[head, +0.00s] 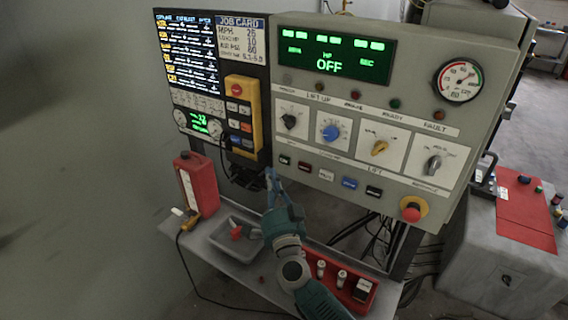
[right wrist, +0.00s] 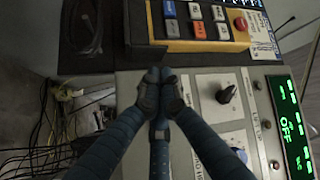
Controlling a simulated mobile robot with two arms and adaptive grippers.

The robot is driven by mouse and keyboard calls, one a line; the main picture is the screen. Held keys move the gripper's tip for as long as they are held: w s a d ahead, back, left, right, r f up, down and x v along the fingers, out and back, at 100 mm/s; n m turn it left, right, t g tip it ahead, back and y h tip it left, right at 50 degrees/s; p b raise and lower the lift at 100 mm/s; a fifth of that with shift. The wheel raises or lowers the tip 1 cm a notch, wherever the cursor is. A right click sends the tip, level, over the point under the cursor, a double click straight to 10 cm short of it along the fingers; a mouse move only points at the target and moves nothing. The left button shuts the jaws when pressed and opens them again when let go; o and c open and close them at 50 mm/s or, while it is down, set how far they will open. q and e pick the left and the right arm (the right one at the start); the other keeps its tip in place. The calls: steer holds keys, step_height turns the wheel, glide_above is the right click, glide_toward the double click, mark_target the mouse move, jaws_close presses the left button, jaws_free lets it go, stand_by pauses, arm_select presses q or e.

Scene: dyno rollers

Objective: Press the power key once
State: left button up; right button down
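The grey control panel (head: 300,110) has a green display (head: 335,54) that reads OFF. A row of keys runs along its lower edge: a dark green one (head: 284,159), a red one (head: 305,167), a white one (head: 326,174), a blue one (head: 349,183) and a black one (head: 374,191). Their labels are too small to read, so I cannot tell which is the power key. My right gripper (head: 271,175) is below and left of this row, apart from the keys. In the right wrist view its fingertips (right wrist: 160,88) are together, with nothing visible between them. My left gripper is not in view.
A yellow pendant (head: 257,110) with several keys hangs left of the panel; it also shows in the right wrist view (right wrist: 187,46). A red emergency knob (head: 412,212) sits at lower right. Below are a red bottle (head: 200,183), a grey tray (head: 222,246) and loose cables.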

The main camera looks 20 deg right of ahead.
mark_target(285, 160)
steer(key=shift+w+d, duration=1.05)
steer(key=shift+d, duration=0.25)
steer(key=shift+d, duration=0.15)
stand_by(0.5)
steer(key=shift+w+d, duration=0.2)
steer(key=shift+w, duration=0.05)
steer(key=shift+w+d, duration=0.2)
steer(key=shift+d, duration=0.1)
stand_by(0.8)
steer(key=shift+r, duration=0.1)
steer(key=shift+s+a+p, duration=0.4)
steer(key=shift+s+a, duration=0.1)
steer(key=shift+a, duration=0.15)
